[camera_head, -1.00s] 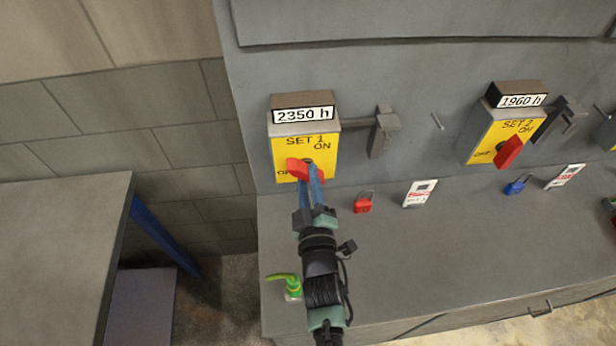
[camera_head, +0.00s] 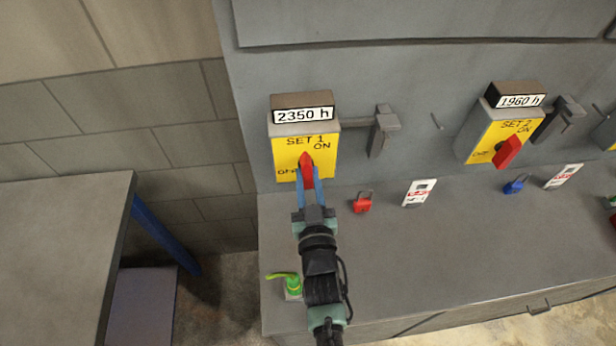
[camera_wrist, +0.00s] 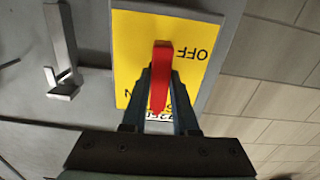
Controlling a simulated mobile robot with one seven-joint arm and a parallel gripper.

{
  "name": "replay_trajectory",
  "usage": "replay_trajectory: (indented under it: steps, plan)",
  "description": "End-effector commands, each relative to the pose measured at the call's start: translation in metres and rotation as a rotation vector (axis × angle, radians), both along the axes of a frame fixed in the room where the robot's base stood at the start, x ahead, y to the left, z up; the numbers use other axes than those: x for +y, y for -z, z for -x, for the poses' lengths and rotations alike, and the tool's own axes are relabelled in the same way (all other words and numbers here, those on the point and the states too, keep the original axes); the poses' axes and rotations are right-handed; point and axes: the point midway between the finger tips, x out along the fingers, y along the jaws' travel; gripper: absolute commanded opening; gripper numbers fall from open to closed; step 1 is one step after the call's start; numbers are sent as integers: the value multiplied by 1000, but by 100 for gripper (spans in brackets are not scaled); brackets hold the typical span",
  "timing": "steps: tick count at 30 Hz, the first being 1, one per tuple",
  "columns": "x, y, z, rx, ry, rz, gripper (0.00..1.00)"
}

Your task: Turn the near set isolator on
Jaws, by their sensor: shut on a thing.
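The SET 1 isolator is a yellow plate (camera_head: 286,152) under a 2350 h counter, with ON at upper right and OFF at lower left. Its red handle (camera_head: 306,162) now stands upright in the head view, pointing between the two marks. My gripper (camera_head: 310,180) is shut on the red handle, with a blue finger on each side. In the wrist view the red handle (camera_wrist: 161,62) sits between my fingers (camera_wrist: 160,95), and OFF shows on the yellow plate (camera_wrist: 135,50). The ON mark is mostly hidden there by my gripper.
SET 2's isolator (camera_head: 480,142) with a red handle stands to the right. A grey lever bracket (camera_head: 383,130) is beside SET 1.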

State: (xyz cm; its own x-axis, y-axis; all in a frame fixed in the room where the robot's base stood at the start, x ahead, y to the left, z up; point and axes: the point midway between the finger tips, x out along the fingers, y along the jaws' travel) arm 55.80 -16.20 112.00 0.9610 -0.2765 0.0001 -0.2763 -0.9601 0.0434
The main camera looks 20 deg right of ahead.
Motion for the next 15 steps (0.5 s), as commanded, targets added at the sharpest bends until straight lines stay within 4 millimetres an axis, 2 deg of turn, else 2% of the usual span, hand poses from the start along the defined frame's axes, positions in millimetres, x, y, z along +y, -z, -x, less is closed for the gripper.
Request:
replay_trajectory:
  steps: [15]
  plan:
    - [0,1,0,-16,0,-61,0]
